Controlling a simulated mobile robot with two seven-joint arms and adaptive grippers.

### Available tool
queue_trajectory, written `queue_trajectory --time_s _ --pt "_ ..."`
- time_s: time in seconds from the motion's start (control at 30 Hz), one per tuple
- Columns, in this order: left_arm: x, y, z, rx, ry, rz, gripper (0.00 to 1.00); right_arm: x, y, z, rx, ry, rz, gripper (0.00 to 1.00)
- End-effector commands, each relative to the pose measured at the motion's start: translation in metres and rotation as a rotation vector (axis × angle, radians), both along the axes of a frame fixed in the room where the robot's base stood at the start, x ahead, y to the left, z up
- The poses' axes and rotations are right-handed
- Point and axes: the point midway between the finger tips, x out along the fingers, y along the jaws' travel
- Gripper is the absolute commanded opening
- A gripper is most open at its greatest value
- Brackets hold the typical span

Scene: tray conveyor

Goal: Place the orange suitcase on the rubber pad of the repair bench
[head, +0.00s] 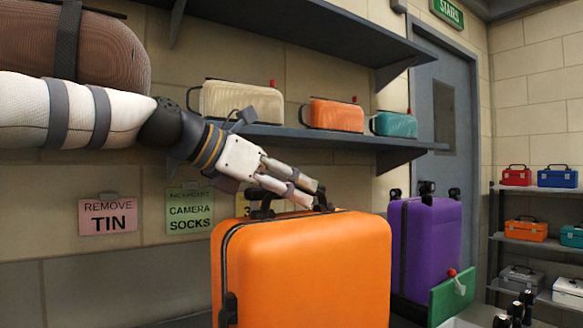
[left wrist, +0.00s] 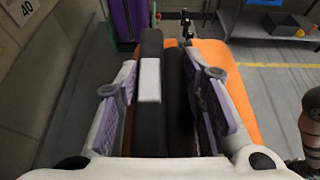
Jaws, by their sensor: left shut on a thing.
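The orange suitcase (head: 305,275) stands upright in the lower middle of the head view, its lower part cut off by the frame. My left gripper (head: 308,192) comes from the left and is shut on the dark handle at its top. In the left wrist view the dark handle (left wrist: 152,100) lies between the two purple-padded fingers, with the orange shell (left wrist: 238,85) beyond them. I cannot make out the rubber pad or the repair bench. My right gripper is not in view.
A purple suitcase (head: 432,235) stands close behind on the right. A green board (head: 450,298) and dark bottles are at lower right. A wall shelf (head: 300,135) with several small cases is above. A rack (head: 520,240) of toolboxes stands far right.

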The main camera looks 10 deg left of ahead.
Motion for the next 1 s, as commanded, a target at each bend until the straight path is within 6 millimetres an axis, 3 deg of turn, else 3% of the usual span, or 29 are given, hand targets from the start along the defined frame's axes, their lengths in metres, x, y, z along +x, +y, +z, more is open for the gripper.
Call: queue_trajectory --time_s 0.13,0.43,0.8,0.83,0.9,1.0 --pt "0.003 0.002 -0.002 -0.007 -0.011 0.005 0.00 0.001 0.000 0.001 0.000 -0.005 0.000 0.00" --pt "0.016 0.005 -0.035 -0.008 -0.011 0.015 0.00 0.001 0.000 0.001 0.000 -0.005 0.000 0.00" --pt "0.017 0.005 -0.038 -0.006 -0.013 0.016 0.00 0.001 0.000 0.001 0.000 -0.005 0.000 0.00" --pt "0.016 0.005 -0.042 0.001 -0.005 0.013 0.42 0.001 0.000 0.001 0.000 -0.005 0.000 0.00" --pt "0.016 0.005 -0.042 0.001 -0.005 0.013 0.56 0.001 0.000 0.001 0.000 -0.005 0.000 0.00" --pt "0.017 0.005 -0.043 0.001 -0.004 0.014 0.56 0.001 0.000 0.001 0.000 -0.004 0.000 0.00"
